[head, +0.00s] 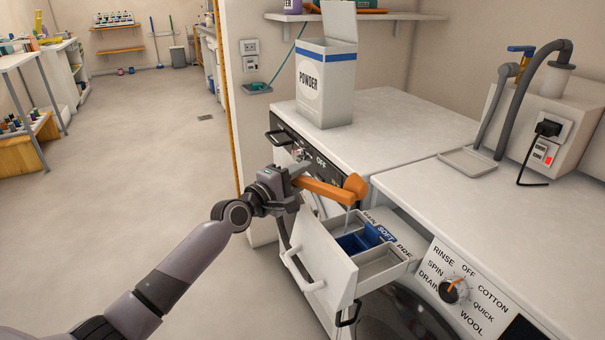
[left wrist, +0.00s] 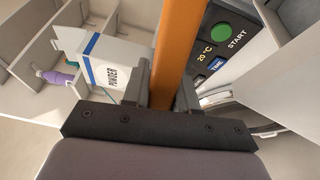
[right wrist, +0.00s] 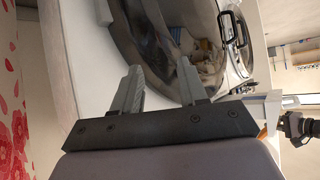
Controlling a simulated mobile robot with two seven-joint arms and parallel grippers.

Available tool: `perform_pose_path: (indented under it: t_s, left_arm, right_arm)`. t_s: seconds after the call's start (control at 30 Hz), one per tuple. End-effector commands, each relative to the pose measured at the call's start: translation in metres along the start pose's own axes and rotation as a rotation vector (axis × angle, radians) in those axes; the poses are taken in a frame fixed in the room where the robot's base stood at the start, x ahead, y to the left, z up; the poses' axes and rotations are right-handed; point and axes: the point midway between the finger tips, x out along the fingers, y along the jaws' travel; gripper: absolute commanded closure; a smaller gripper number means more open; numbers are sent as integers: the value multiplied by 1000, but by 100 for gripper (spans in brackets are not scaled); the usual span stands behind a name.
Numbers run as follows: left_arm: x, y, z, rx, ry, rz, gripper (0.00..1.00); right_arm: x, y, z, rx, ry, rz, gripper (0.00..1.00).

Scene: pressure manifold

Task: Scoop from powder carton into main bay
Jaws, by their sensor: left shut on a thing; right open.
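My left gripper (head: 296,181) is shut on the handle of an orange scoop (head: 335,190); the handle also shows between its fingers in the left wrist view (left wrist: 181,45). The scoop's bowl is tipped over the pulled-out drawer (head: 322,262), and a thin pale stream hangs below it, near the MAIN end. The drawer has bays labelled MAIN, SOFT and PRE; the SOFT bay (head: 352,243) is blue. The main bay's inside is mostly hidden. The powder carton (head: 325,88) stands upright with its lid open on the counter. My right gripper (right wrist: 160,78) is open and empty before a round washer door.
The white worktop (head: 385,125) is mostly clear. A grey pump-like unit with hoses (head: 545,125) stands at the right. A dial (head: 449,291) sits on the front panel. A shelf (head: 360,16) hangs above the carton. Open floor lies at the left.

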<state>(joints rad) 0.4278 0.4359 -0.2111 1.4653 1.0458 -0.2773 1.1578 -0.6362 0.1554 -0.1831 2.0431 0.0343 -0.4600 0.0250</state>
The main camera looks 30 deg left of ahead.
Motion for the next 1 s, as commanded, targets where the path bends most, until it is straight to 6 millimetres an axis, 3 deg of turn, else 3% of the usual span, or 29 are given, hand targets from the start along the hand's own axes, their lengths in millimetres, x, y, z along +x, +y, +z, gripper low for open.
perform_pose_path:
  t_s: [0.5, 1.0]
  left_arm:
    - [0, -30, -5, -287, 0, 0, 100]
    - [0, -32, -6, -311, 0, 0, 100]
  right_arm:
    - [10, 0, 12, 1, -1, -2, 57]
    - [11, -1, 12, 6, 1, -1, 57]
